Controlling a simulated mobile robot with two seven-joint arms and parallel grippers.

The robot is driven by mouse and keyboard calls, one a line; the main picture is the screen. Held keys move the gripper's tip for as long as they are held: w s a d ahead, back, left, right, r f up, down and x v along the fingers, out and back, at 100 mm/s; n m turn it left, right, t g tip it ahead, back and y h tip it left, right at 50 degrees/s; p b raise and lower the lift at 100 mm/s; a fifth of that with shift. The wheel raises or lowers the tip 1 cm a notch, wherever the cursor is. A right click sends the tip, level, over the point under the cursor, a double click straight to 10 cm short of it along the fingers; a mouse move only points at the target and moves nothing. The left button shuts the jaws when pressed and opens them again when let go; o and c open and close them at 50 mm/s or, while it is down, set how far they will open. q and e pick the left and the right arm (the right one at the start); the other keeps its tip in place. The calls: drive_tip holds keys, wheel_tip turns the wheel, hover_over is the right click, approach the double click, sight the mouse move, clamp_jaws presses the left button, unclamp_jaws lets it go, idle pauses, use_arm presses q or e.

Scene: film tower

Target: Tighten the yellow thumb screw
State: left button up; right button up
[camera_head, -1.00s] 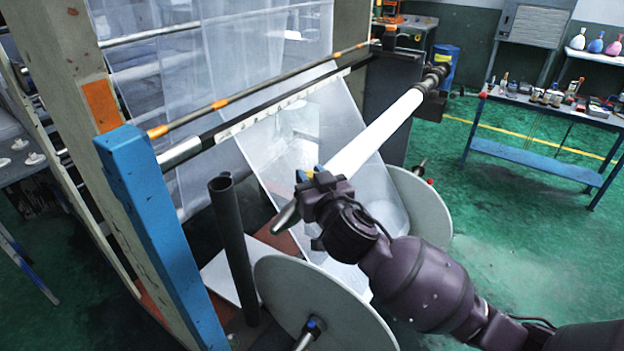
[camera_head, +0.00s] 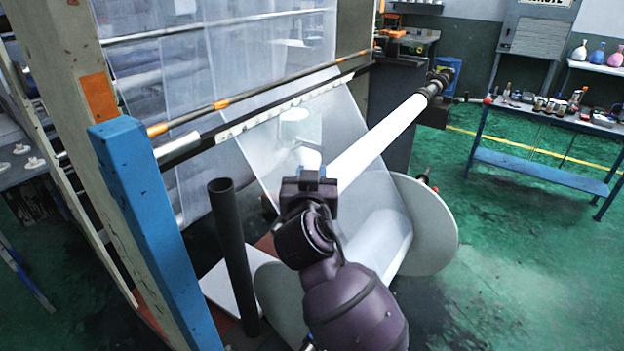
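My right gripper (camera_head: 309,186) is in the middle of the picture, at the near end of the white roller (camera_head: 378,137). I see it from behind, so its fingertips are hidden and I cannot tell whether it is open, shut or touching anything. The yellow thumb screw does not show; my gripper covers the roller's near end. A small blue piece shows just at the gripper's upper edge. My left gripper is not in view.
A blue post (camera_head: 155,230) and a dark upright tube (camera_head: 233,250) stand left of my arm. A large grey disc (camera_head: 430,225) is right of it. Clear film (camera_head: 315,135) hangs behind. A blue workbench (camera_head: 540,165) stands at the right; the green floor before it is clear.

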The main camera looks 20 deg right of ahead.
drive_tip(key=shift+r, duration=0.2)
drive_tip(key=o, duration=0.9)
drive_tip(key=shift+f, duration=0.1)
drive_tip(key=shift+s+f, duration=0.1)
